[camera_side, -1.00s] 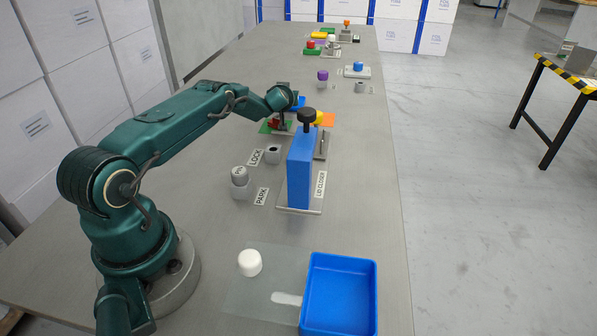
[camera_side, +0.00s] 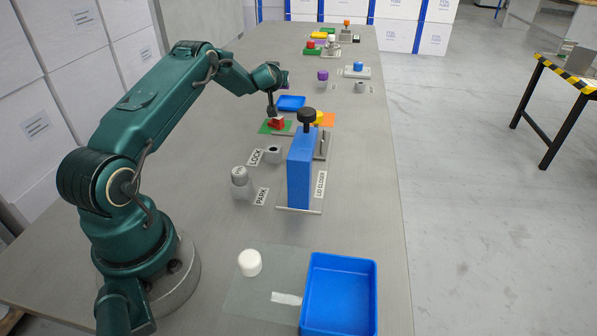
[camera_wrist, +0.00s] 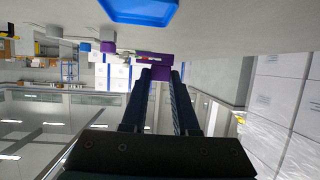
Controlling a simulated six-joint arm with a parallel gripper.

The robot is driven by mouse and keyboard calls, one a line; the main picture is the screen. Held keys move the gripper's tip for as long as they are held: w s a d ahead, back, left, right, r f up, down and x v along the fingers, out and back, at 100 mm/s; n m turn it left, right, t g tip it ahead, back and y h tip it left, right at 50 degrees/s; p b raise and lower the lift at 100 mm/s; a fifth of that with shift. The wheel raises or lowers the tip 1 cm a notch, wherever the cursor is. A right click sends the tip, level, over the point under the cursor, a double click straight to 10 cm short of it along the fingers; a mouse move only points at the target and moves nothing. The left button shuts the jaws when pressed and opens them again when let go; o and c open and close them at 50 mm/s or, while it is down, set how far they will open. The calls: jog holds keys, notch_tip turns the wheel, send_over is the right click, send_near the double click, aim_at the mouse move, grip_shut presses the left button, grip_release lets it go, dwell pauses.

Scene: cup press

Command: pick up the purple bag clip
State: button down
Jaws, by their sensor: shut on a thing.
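The purple bag clip (camera_wrist: 152,57) is between the fingertips of my gripper (camera_wrist: 161,75) in the wrist view. The two dark fingers are shut on it. It is held up off the table, with the fingers pointing towards the far end of the room. In the side view my wrist is raised above the middle of the table near the blue tray (camera_side: 291,103). Only a small purple patch shows beside it there, and most of the clip is hidden.
A red block (camera_side: 277,125) sits on a green mat, beside the blue lid closer (camera_side: 300,170) with its black knob. A purple knob (camera_side: 322,76) stands farther back on the right. A larger blue bin (camera_side: 340,295) and a white cap (camera_side: 249,263) are in front.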

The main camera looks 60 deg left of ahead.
jog(key=s+a+r, duration=0.3)
jog(key=s+r, duration=0.2)
jog(key=s, duration=0.3)
jog(key=w+d+r+m+t+h, duration=0.1)
jog(key=d+r+m+t+h, duration=0.2)
jog(key=d, duration=0.7)
jog(key=w+d+r+m+t+h, duration=0.15)
jog(key=d+r, duration=0.35)
jog(key=d, duration=0.6)
jog(key=s+d+m+h, duration=0.1)
jog(key=s+d+h, duration=0.1)
jog(key=d, duration=0.4)
jog(key=s+d+m+h, duration=0.1)
jog(key=s+d+m, duration=0.1)
jog(key=s+d, duration=0.3)
jog(key=s+d+m+h, duration=0.2)
jog(key=s+d, duration=0.1)
jog(key=d, duration=0.4)
jog(key=shift+s+d+f+m+t+h, duration=0.2)
jog(key=shift+s+m+t+h, duration=0.05)
jog(key=shift+s+h, duration=0.1)
jog(key=shift+r, duration=0.1)
